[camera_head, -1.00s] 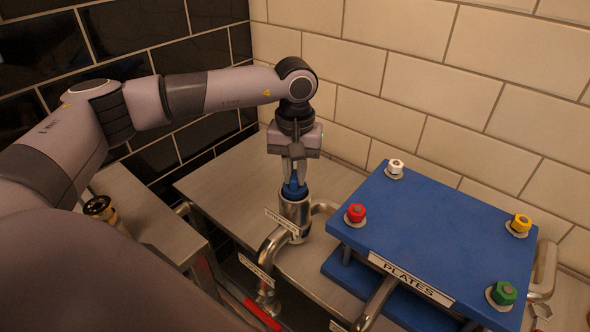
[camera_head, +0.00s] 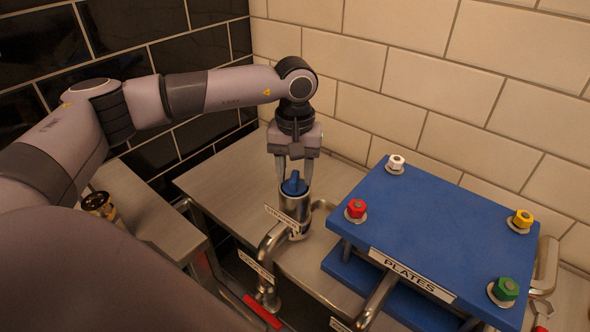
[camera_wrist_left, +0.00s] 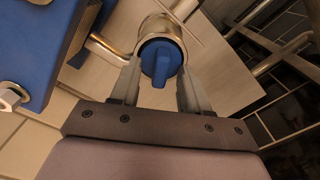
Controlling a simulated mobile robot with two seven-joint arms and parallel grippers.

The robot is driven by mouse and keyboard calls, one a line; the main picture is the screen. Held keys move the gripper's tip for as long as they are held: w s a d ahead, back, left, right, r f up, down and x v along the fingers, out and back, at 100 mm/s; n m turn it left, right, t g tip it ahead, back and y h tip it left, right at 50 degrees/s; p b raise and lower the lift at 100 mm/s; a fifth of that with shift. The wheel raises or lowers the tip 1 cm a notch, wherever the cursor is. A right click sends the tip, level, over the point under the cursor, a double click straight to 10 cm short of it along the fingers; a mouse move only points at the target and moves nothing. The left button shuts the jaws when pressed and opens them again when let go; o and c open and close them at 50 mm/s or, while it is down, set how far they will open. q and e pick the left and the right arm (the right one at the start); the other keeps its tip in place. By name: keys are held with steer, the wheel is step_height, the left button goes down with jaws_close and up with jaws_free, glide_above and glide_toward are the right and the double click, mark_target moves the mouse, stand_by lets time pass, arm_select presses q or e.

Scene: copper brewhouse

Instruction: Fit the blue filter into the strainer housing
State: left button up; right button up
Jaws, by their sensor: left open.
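The blue filter (camera_head: 294,187) sits in the mouth of the steel strainer housing (camera_head: 296,209), with its cap and raised grip bar showing at the top. In the left wrist view the blue filter (camera_wrist_left: 160,62) fills the round opening, and the rim of the strainer housing (camera_wrist_left: 158,27) shows around it. How deep it is seated I cannot tell. My left gripper (camera_head: 294,178) is open just above the filter, its fingers apart on both sides of the grip bar. In the left wrist view the left gripper's fingers (camera_wrist_left: 160,88) stand clear of the bar. My right gripper is not in view.
A blue plate block (camera_head: 440,230) labelled PLATES, with red, white, yellow and green knobs, stands right of the housing. Steel pipes (camera_head: 270,245) run below. A brass-coloured fitting (camera_head: 99,205) is on the left bench. The grey bench top (camera_head: 235,175) behind the housing is clear.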

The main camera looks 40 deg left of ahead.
arm_select(q)
step_height(320, 180, up, 5)
steer(key=p, duration=0.3)
steer(key=shift+f, duration=0.1)
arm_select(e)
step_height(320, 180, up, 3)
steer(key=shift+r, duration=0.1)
arm_select(q)
step_height(320, 180, up, 7)
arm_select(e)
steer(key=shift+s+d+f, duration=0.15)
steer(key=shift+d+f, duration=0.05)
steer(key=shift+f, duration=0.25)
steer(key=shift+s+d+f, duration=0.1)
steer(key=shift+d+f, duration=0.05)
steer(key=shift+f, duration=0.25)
